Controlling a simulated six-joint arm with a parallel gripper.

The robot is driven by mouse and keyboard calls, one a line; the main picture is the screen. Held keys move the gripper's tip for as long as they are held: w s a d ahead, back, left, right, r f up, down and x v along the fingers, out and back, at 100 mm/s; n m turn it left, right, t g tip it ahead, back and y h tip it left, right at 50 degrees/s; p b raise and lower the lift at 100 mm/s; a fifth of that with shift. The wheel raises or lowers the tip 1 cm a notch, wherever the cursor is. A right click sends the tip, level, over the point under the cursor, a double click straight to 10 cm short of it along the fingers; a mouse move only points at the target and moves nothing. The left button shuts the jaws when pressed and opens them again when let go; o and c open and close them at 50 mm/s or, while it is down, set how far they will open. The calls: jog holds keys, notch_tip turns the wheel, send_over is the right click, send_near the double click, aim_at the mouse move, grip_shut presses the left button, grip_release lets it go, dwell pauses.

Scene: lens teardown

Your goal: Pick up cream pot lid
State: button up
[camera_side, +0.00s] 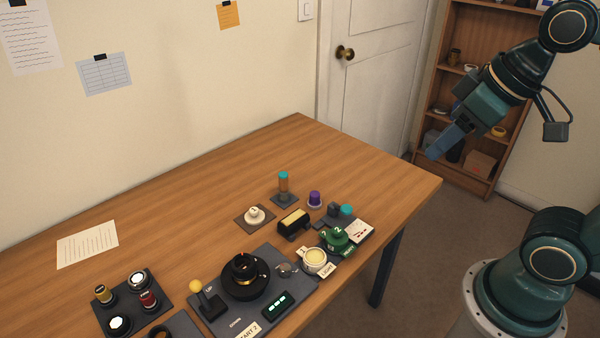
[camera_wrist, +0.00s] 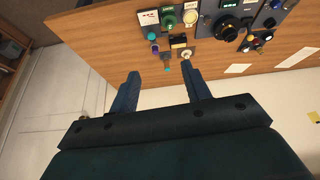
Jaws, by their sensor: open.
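A cream lid with a small knob (camera_side: 254,214) lies on a dark square pad (camera_side: 241,221) on the wooden table; it also shows as a small pale disc in the wrist view (camera_wrist: 186,54). My gripper (camera_side: 443,143) is high to the right of the table, well away from the lid. In the wrist view my gripper's fingers (camera_wrist: 161,74) are spread apart with nothing held.
A black dial (camera_side: 243,276) and a yellow-ball lever (camera_side: 202,293) are on the panel.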

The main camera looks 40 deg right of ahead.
jog(key=w+a+n+g+y, duration=0.3)
jog(key=w+n, duration=0.6)
jog(key=w, duration=1.2)
jog(key=w+a+f+n+g, duration=0.2)
jog(key=w+a+f+n, duration=0.2)
jog(key=w+f+n, duration=0.4)
jog(key=w+f, duration=0.7)
jog(key=f, duration=0.2)
jog(key=shift+w+a+f, duration=0.2)
jog(key=shift+w, duration=0.15)
send_over(254, 213)
jog(key=d, duration=0.3)
jog(key=shift+w+d+f+x, duration=0.1)
jog(key=shift+d+x, duration=0.2)
jog(key=shift+x, duration=1.05)
jog(key=shift+w+d+f+x, duration=0.1)
jog(key=shift+d+x, duration=0.2)
jog(key=shift+x, duration=1.05)
jog(key=shift+w+d+f+x, duration=0.1)
jog(key=shift+d+x, duration=0.15)
jog(key=shift+x, duration=1.1)
